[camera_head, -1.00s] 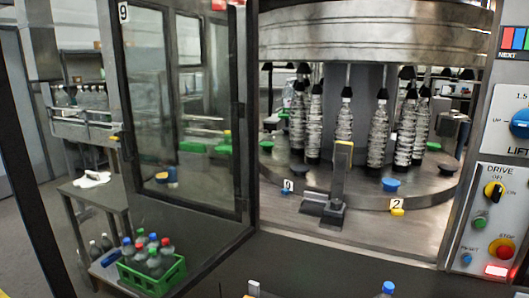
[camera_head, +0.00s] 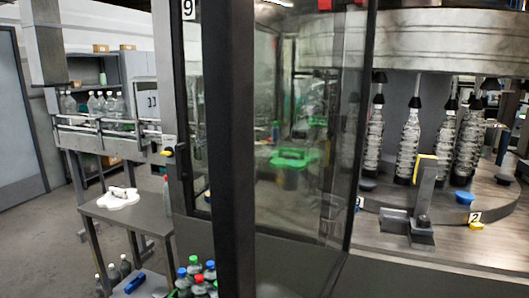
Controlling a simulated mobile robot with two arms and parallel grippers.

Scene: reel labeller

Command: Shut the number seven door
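No number seven label is readable. A glazed door (camera_head: 300,215) with a dark frame stands in the middle of the head view, its thick black upright edge (camera_head: 232,150) closest to me. It seems to stand swung out, since the machine opening to its right is uncovered. A plate reading 9 (camera_head: 188,9) sits on a dark frame behind it to the left. Neither of my grippers is in view.
Beyond the opening is a carousel with clear bottles (camera_head: 409,145), a blue cap (camera_head: 464,197) and a number 2 plate (camera_head: 475,217). At left are a small table (camera_head: 150,222) with a white cloth (camera_head: 118,198), a bottle conveyor (camera_head: 85,140) and open floor. Capped bottles (camera_head: 195,268) stand at the bottom.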

